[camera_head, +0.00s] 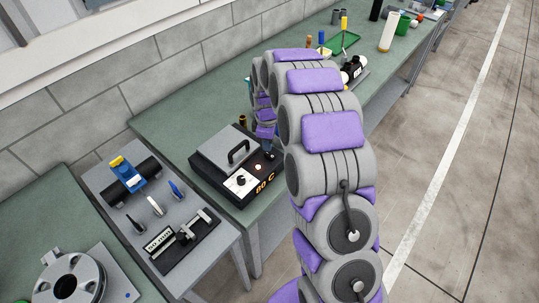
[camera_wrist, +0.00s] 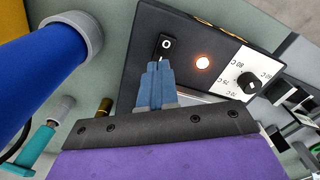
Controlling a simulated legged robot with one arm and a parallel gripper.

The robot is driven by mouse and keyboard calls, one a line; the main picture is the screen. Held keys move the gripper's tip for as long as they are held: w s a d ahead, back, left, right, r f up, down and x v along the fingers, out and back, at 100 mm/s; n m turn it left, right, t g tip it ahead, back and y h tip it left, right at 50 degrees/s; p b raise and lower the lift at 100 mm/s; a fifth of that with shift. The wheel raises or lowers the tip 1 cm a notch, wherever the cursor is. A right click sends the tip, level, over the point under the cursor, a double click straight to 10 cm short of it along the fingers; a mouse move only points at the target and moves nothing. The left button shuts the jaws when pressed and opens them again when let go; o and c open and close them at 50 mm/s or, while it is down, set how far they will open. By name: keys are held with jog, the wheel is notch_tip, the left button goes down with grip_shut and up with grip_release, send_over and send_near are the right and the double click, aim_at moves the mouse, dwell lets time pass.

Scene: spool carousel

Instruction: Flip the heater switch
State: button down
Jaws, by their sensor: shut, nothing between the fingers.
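The heater (camera_head: 206,177) is a black box with a grey lidded top, a handle and an orange "80 C" label on its front. Its panel also fills the top of the wrist view (camera_wrist: 135,75). The small black rocker switch (camera_wrist: 165,44) carries a white mark. A round indicator light (camera_wrist: 203,62) glows orange beside it. My gripper (camera_wrist: 156,66) has its blue fingers together and empty, with the tips right at the switch's lower edge. I cannot tell whether they touch it.
A temperature dial (camera_wrist: 248,83) sits on a white scale right of the light. A large blue cylinder (camera_wrist: 40,75) stands at the left of the wrist view. A grey side table (camera_head: 110,172) with tools stands left of the heater.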

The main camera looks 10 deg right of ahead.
aim_at(267, 154)
jog(key=shift+f, duration=1.1)
dwell(0.6)
jog(key=shift+r+p, duration=1.15)
jog(key=shift+r, duration=2.35)
jog(key=s+r+m+b, duration=0.1)
jog(key=s+r+m, duration=0.3)
jog(key=s, duration=0.5)
jog(key=s+r+m+b, duration=0.1)
jog(key=s+r+m, duration=0.1)
jog(key=s+r, duration=0.6)
jog(key=s+f+m+g+b, duration=0.1)
jog(key=s+m, duration=0.6)
jog(key=s, duration=1.8)
jog(key=shift+f+g, duration=0.2)
jog(key=shift+g, duration=0.2)
